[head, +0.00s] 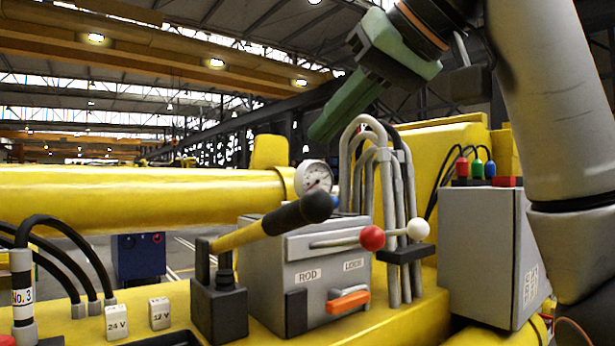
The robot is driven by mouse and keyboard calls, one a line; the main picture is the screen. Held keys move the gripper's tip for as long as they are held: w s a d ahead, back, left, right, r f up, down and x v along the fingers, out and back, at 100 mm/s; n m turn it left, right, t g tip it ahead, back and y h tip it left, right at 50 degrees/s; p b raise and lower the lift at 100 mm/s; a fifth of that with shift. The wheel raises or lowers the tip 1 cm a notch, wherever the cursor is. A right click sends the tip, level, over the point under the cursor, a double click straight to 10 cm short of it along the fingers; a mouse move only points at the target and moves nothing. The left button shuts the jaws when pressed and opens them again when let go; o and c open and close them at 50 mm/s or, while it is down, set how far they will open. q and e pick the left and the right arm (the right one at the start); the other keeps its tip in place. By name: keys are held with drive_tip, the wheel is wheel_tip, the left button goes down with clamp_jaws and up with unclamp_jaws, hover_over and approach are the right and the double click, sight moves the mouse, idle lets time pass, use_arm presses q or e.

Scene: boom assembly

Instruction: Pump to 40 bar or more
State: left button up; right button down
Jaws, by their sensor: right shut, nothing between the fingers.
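A hand pump (219,300) with a black base stands on the yellow deck. Its yellow lever (250,236) slants up to the right and ends in a thick black grip (303,211). A round white pressure gauge (313,177) sits behind the grip; its reading is too small to tell. My right gripper (322,130), with green fingers, comes in from the upper right. It is shut and empty, above the gauge and lever and apart from both. My left gripper is out of view.
A grey valve box (305,270) labelled ROD stands right of the pump, with red-knobbed (372,237) and white-knobbed (417,229) levers. Grey bent hoses (390,190) rise behind it. A grey cabinet (480,255) stands at right. Two small blocks marked 24 V (117,322) and 12 V (159,313) sit at left.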

drive_tip(key=x, duration=0.3)
drive_tip(key=f+x, duration=0.1)
drive_tip(key=x, duration=0.1)
drive_tip(key=shift+s+f, duration=0.15)
drive_tip(key=shift+s+f+p, duration=0.15)
drive_tip(key=shift+s+f, duration=0.15)
drive_tip(key=shift+f, duration=0.3)
drive_tip(key=shift+s+f+p, duration=0.15)
drive_tip(key=shift+s+f, duration=0.15)
drive_tip(key=shift+f, duration=0.35)
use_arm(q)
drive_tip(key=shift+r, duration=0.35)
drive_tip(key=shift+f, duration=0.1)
